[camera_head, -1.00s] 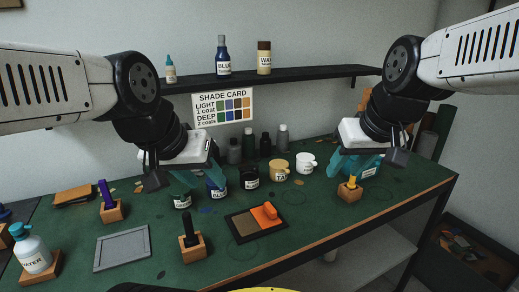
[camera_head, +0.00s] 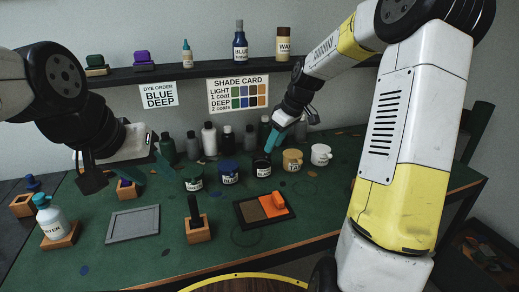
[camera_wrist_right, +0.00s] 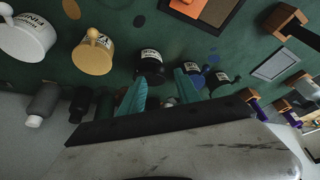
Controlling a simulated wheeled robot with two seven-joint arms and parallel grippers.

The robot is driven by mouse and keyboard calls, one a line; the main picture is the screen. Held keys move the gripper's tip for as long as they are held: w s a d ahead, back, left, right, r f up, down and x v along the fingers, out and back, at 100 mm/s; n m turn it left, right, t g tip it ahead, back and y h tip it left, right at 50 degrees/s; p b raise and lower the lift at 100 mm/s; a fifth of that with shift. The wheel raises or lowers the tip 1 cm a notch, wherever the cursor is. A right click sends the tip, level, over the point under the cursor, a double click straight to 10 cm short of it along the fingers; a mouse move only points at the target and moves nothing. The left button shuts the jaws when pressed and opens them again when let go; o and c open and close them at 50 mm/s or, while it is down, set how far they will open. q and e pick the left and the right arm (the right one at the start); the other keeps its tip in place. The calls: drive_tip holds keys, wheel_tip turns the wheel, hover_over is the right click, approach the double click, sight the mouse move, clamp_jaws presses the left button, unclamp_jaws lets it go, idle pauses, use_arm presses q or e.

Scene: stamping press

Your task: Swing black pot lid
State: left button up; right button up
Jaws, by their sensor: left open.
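The black pot (camera_head: 262,169) stands on the green table between the blue pot (camera_head: 229,174) and the yellow pot (camera_head: 292,161). Its dark lid is hard to make out. My right gripper (camera_head: 272,141) points down just above and behind the black pot. In the right wrist view, its two teal fingers (camera_wrist_right: 162,82) are apart, with the black pot (camera_wrist_right: 150,64) just beyond their tips. I cannot tell whether they touch the lid. My left gripper (camera_head: 147,172) is open and empty at the left, over the purple-handled stamp block (camera_head: 128,190).
A green pot (camera_head: 193,182) and a white pot (camera_head: 320,154) stand in the same row. Several bottles (camera_head: 209,139) stand close behind. A grey plate (camera_head: 133,224) and a wooden stamp stand (camera_head: 198,231) are nearer.

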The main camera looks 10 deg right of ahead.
sight(268, 156)
drive_tip(key=x, duration=0.5)
drive_tip(key=shift+s, duration=0.1)
drive_tip(key=shift+c, duration=0.2)
clamp_jaws()
drive_tip(key=shift+d, duration=0.1)
idle(0.9)
